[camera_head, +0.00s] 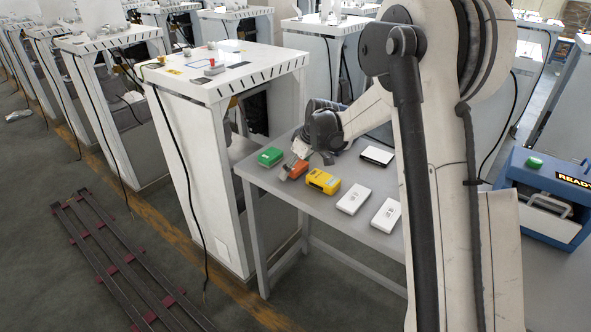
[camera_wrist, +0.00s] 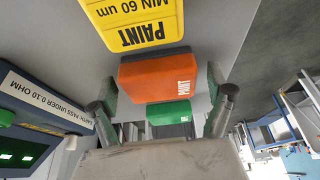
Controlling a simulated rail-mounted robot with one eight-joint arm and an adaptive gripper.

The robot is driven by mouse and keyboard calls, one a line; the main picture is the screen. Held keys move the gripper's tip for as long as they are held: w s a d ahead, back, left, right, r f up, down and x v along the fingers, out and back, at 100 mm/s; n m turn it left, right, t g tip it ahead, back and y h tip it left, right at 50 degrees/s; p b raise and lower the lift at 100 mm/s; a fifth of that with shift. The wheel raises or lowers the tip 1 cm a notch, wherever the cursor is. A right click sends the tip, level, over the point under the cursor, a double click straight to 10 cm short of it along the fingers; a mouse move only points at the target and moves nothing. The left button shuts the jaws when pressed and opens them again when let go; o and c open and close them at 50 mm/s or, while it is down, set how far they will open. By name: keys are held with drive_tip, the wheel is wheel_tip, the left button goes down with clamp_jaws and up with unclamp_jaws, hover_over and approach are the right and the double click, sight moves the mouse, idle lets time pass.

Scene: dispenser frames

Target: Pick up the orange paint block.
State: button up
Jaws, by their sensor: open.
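The orange paint block (camera_head: 298,169) lies on the grey table (camera_head: 256,172) between a green block (camera_head: 271,156) and a yellow block (camera_head: 323,181). My gripper (camera_head: 293,161) is down at the orange block and partly covers it in the head view. In the wrist view, the orange block (camera_wrist: 160,76) sits between my two spread gripper fingers (camera_wrist: 162,100), with a gap visible on each side. The yellow block (camera_wrist: 138,24) shows the word PAINT, and the green block (camera_wrist: 169,112) is on the other side of the orange one.
Two white boxes (camera_head: 354,199) (camera_head: 385,216) and a black-and-white item (camera_head: 377,155) lie on the table. A tall white cabinet (camera_head: 207,180) stands to the left. A blue unit (camera_head: 548,200) marked READY is at the right.

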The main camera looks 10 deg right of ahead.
drive_tip(key=c, duration=1.3)
drive_tip(key=shift+r, duration=0.5)
drive_tip(key=r, duration=0.2)
drive_tip(key=a+r, duration=0.1)
drive_tip(key=shift+s+r, duration=0.25)
drive_tip(key=shift+r, duration=0.1)
drive_tip(key=s+a+r, duration=0.1)
drive_tip(key=a+r, duration=0.1)
drive_tip(key=a, duration=0.1)
drive_tip(key=s+a+r, duration=0.2)
drive_tip(key=a, duration=0.1)
drive_tip(key=s+a+r, duration=0.2)
drive_tip(key=a, duration=0.1)
drive_tip(key=shift+a+r, duration=0.15)
drive_tip(key=shift+r, duration=0.05)
